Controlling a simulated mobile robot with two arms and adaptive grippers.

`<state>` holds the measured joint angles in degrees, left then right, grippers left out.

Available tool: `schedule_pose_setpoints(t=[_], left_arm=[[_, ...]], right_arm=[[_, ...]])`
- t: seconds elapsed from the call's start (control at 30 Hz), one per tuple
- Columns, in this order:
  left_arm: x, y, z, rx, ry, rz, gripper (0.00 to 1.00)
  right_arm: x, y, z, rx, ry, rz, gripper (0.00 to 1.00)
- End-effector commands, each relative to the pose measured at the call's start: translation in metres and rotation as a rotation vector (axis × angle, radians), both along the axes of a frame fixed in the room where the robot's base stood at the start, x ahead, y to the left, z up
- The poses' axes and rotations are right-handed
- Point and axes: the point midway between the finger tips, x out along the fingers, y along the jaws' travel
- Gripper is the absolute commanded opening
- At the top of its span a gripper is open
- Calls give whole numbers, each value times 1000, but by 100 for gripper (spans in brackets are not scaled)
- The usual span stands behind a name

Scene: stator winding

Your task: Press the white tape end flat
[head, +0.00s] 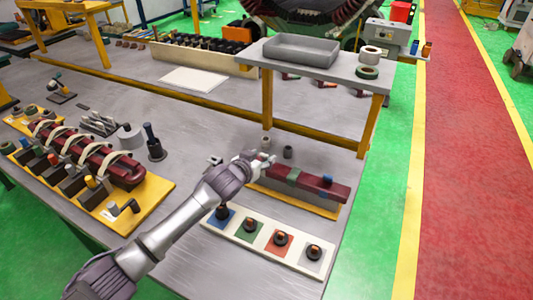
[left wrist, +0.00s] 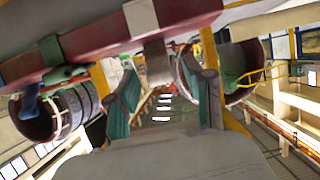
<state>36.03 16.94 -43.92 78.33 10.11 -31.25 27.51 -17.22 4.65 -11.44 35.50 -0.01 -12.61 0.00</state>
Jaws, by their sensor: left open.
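A dark red bar (head: 318,185) with green and blue bands lies on a yellow-edged stand at the right of the table. In the left wrist view the bar (left wrist: 100,35) crosses the top, with a white tape patch (left wrist: 140,17) around it. A greyish flap (left wrist: 157,62) hangs below that patch; I take it for the tape end. My left gripper (head: 265,159) is at the bar's left end and hides the tape in the head view. In the left wrist view the gripper (left wrist: 165,95) is open, the flap showing between its fingers; contact is unclear. My right gripper is not in view.
In front of the bar, a white tray (head: 235,240) holds several coloured squares with dark knobs. A yellow board (head: 155,192) with a banded red coil is at left. A raised grey shelf (head: 310,57) with tape rolls stands behind. Small cylinders stand behind the gripper.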

Motion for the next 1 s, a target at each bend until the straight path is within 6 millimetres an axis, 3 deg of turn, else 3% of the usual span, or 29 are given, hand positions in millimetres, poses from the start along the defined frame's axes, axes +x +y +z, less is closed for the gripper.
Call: schedule_pose_setpoints(t=[0.3, 0.7, 1.0], left_arm=[[28, -12, -12, 1, 0, 0, 52], [32, -13, -15, 1, 0, 0, 50], [32, -13, -15, 1, 1, 0, 0]], right_arm=[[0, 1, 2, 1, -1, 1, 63], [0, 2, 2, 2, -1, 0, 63], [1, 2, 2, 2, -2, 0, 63]])
